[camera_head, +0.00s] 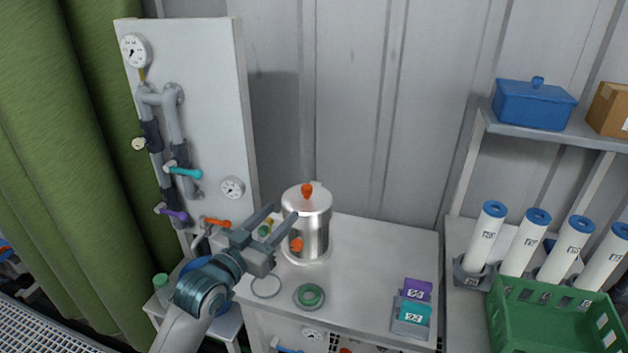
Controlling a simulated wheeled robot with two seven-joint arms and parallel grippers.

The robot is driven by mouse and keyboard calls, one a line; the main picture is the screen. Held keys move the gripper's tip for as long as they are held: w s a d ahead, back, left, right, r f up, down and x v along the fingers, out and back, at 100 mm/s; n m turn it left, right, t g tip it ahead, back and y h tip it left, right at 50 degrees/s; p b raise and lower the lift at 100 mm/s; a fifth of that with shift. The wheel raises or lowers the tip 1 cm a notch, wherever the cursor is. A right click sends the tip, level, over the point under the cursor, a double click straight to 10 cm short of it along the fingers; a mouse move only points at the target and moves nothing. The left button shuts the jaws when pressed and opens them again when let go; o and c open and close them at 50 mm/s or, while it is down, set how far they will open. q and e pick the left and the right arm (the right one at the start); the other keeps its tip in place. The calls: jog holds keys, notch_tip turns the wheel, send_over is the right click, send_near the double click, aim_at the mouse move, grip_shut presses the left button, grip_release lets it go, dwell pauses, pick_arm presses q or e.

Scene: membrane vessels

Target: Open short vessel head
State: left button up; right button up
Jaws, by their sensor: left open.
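The short vessel (317,238) is a shiny metal cylinder standing on the white cabinet top. Its head (307,199) is a metal lid with an orange knob (306,189) on top, and it sits on the vessel. A second orange knob (296,244) shows low on the vessel's front left side. My left gripper (283,215) is open, with its two fingers pointing at the upper left side of the vessel. One finger overlaps the vessel in the picture; I cannot tell whether it touches. My right gripper is not in view.
A green ring (309,296) and a thin grey ring (266,286) lie in front of the vessel. Purple and teal boxes (414,304) sit at the cabinet's front right. A pipe panel (190,120) stands behind left. A green crate (550,325) and white tubes (485,238) are right.

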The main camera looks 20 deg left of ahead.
aim_at(307, 195)
pick_arm(q)
jog(key=p+x, duration=0.4)
jog(key=x, duration=1.3)
jog(key=shift+w+d+p, duration=0.1)
jog(key=shift+w+p, duration=0.1)
jog(key=shift+p, duration=0.1)
jog(key=shift+f, duration=0.1)
grip_shut()
